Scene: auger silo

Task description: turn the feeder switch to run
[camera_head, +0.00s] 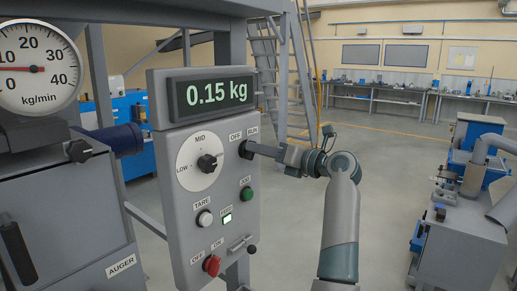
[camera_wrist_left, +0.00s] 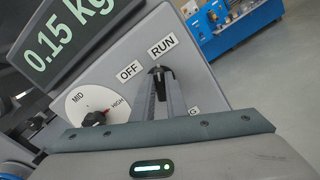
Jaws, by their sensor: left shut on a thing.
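The feeder switch (camera_head: 244,149) is a dark knob at the upper right of the grey control panel (camera_head: 180,250), just below the OFF and RUN labels. My left gripper (camera_head: 252,151) is at the switch and shut on it. In the left wrist view the two fingers (camera_wrist_left: 161,95) reach to the dark switch (camera_wrist_left: 158,71) under the OFF and RUN labels. The fingers hide much of the switch, so I cannot tell which label it points to. My right gripper is not in view.
The display (camera_head: 217,93) above reads 0.15 kg. The panel also has a LOW-MID-HIGH knob (camera_head: 207,163), a TARE button (camera_head: 204,218), a lit indicator (camera_head: 227,219), a green button (camera_head: 246,194) and a red knob (camera_head: 211,265). A round kg/min gauge (camera_head: 37,90) is at left.

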